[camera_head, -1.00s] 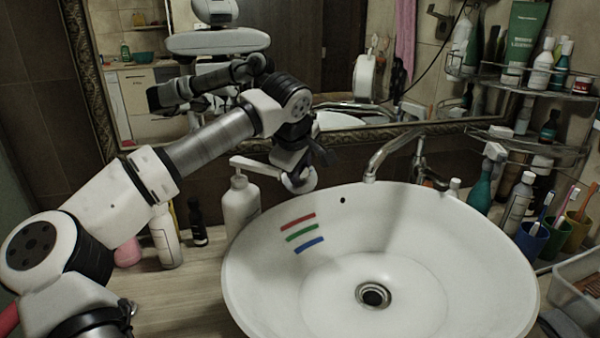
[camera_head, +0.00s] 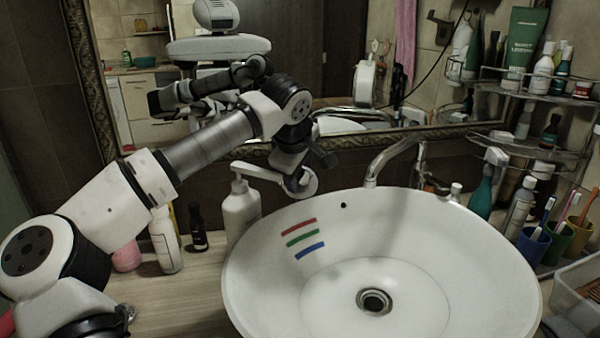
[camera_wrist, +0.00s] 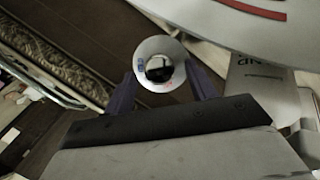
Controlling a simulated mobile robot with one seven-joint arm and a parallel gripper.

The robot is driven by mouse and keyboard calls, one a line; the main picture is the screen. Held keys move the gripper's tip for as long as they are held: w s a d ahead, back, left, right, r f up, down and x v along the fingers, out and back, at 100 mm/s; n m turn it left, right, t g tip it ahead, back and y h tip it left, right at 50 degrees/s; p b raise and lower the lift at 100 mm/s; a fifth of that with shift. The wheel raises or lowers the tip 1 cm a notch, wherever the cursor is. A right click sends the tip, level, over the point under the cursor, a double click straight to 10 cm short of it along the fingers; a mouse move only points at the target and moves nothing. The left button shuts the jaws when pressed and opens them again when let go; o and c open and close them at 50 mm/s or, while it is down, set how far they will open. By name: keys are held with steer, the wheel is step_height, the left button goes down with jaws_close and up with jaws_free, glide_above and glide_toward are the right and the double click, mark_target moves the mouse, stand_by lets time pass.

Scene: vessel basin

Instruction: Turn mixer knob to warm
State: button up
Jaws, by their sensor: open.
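The mixer knob (camera_wrist: 158,50) is a round, shiny pale disc with a dark centre and small blue and red marks on its face, seen in the wrist view. My gripper (camera_wrist: 160,70) is open, with one dark finger on each side of the knob. I cannot tell whether the fingers touch it. In the head view my gripper (camera_head: 297,179) is at the back left rim of the basin, against a round white part that looks like the knob; the arm partly hides it. The chrome spout (camera_head: 392,154) curves over the back rim to the right.
The white basin (camera_head: 450,240) has red, green and blue stripes inside. A white pump bottle (camera_head: 241,208) stands close left of my gripper. The framed mirror (camera_head: 310,60) is behind. Bottles and toothbrush cups (camera_head: 533,246) crowd the right.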

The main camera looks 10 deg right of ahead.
steer(key=b+v, duration=0.1)
steer(key=v, duration=1.2)
steer(key=shift+r, duration=0.1)
steer(key=w+d+f+m+p, duration=0.1)
steer(key=w+f+p, duration=0.1)
steer(key=f, duration=0.2)
steer(key=w+d+f+m+y+p, duration=0.1)
steer(key=w+f+m+p, duration=0.1)
steer(key=f+p, duration=0.1)
steer(key=w+d+f+m+p, duration=0.1)
steer(key=w+f+p, duration=0.1)
steer(key=f, duration=0.2)
steer(key=shift+w+d+f+m+g, duration=0.1)
steer(key=shift+d+f+m+g, duration=0.05)
steer(key=shift+f+m+g, duration=0.2)
